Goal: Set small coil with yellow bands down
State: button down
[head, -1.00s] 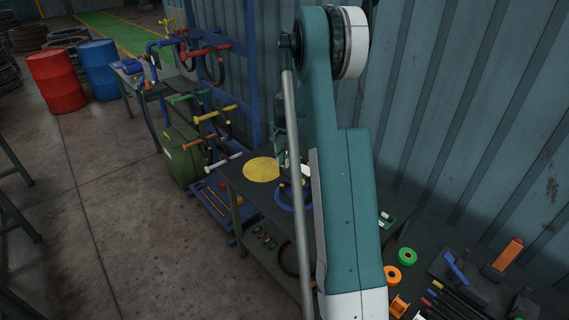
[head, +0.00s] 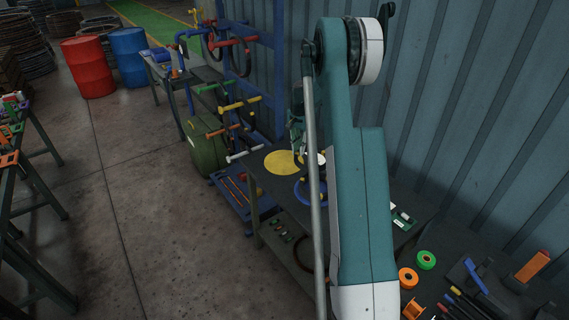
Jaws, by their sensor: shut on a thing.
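My gripper (head: 298,138) is partly hidden behind my own teal arm, low over a dark workbench (head: 268,206). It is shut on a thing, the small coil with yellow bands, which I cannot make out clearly. Only a dark scrap shows beside the arm, and its bands are not distinct. A flat yellow disc (head: 282,163) lies on the bench just left of the gripper. A blue ring (head: 303,194) lies on the bench in front of the disc, partly covered by the arm. Whether the coil touches the bench is hidden.
A blue rack (head: 279,70) with coloured pegs stands behind the bench, left of the corrugated wall. Green (head: 426,260) and orange (head: 408,278) spools and tools lie at the right. Red (head: 88,68) and blue drums stand far left.

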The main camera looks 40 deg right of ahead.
jog(key=w+f, duration=0.1)
jog(key=w, duration=0.9)
jog(key=w+a+f, duration=0.1)
jog(key=w+f, duration=0.1)
jog(key=w, duration=0.9)
jog(key=shift+f+b, duration=0.25)
jog(key=shift+b, duration=0.15)
jog(key=shift+a+f, duration=0.1)
jog(key=shift+f, duration=0.05)
send_over(274, 156)
jog(key=shift+s+a+f+p, duration=0.1)
jog(key=shift+f+p, duration=0.05)
jog(key=shift+f, duration=1.35)
jog(key=shift+a+f+p, duration=0.1)
jog(key=shift+f+p, duration=0.05)
jog(key=shift+f, duration=1.35)
jog(key=shift+f, duration=0.1)
jog(key=shift+f, duration=1.75)
jog(key=shift+f, duration=0.1)
